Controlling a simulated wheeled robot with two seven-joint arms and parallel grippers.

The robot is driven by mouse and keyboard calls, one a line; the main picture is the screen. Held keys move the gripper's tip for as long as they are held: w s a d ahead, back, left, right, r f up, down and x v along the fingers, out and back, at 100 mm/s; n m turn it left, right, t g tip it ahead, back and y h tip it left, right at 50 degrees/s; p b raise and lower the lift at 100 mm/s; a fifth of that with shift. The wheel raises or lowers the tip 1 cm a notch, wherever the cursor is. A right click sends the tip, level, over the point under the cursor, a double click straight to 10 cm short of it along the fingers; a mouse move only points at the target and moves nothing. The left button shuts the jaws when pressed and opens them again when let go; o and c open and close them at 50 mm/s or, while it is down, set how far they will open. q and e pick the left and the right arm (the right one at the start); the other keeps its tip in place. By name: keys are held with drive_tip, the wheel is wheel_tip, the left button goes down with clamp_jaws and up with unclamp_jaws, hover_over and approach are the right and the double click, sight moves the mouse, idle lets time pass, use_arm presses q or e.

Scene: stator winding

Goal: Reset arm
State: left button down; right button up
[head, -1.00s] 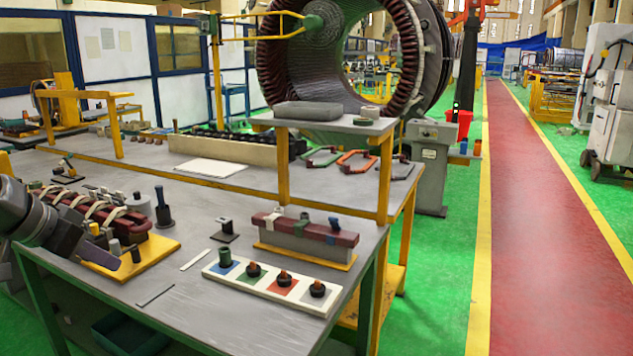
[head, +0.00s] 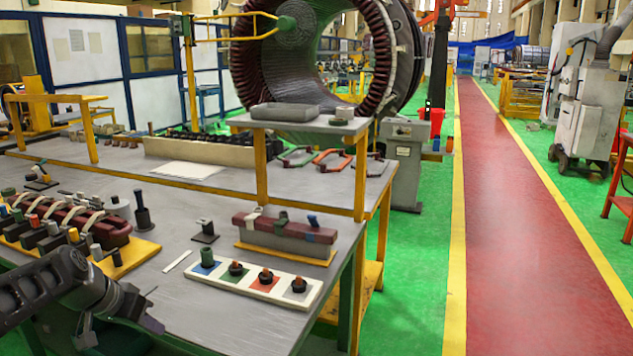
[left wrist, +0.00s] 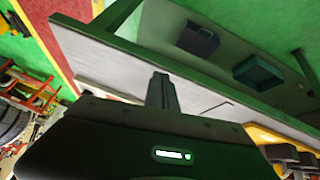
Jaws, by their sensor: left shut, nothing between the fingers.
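My left gripper (head: 122,331) is at the lower left of the head view, in front of the near edge of the grey workbench (head: 205,272). Its fingers are together with nothing between them. In the left wrist view the closed fingers (left wrist: 161,92) point toward the bench edge, with the green frame and floor beyond. The fingers touch no object that I can see. My right gripper is in neither view.
A white strip with coloured squares and several dark plugs (head: 255,280) lies near the bench front. A maroon bar on a yellow base (head: 285,232) stands behind it. A yellow fixture with clamps (head: 130,262) is at left. The red walkway (head: 520,230) is clear.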

use_arm(q)
drive_tip(key=s+d+f+n+g, duration=0.1)
drive_tip(key=s+d+f, duration=0.1)
drive_tip(key=d+f, duration=0.55)
drive_tip(key=s+d+f+g+p, duration=0.15)
drive_tip(key=d+f, duration=0.25)
drive_tip(key=f, duration=0.6)
drive_tip(key=s+d+f+n, duration=0.1)
drive_tip(key=s+d+f, duration=0.3)
drive_tip(key=f, duration=0.5)
drive_tip(key=s+d+f, duration=0.3)
drive_tip(key=s+d, duration=0.2)
drive_tip(key=s, duration=0.2)
drive_tip(key=s+d+f+n+g+h, duration=0.1)
drive_tip(key=s+d+f, duration=0.3)
drive_tip(key=s+d, duration=0.1)
drive_tip(key=s+d+f+g+p, duration=0.1)
drive_tip(key=s+d+f, duration=0.2)
drive_tip(key=s+d, duration=0.2)
drive_tip(key=s, duration=0.3)
drive_tip(key=shift+s+f+h, duration=0.15)
drive_tip(key=shift+s+h, duration=0.15)
drive_tip(key=shift+s, duration=0.05)
drive_tip(key=shift+g, duration=0.25)
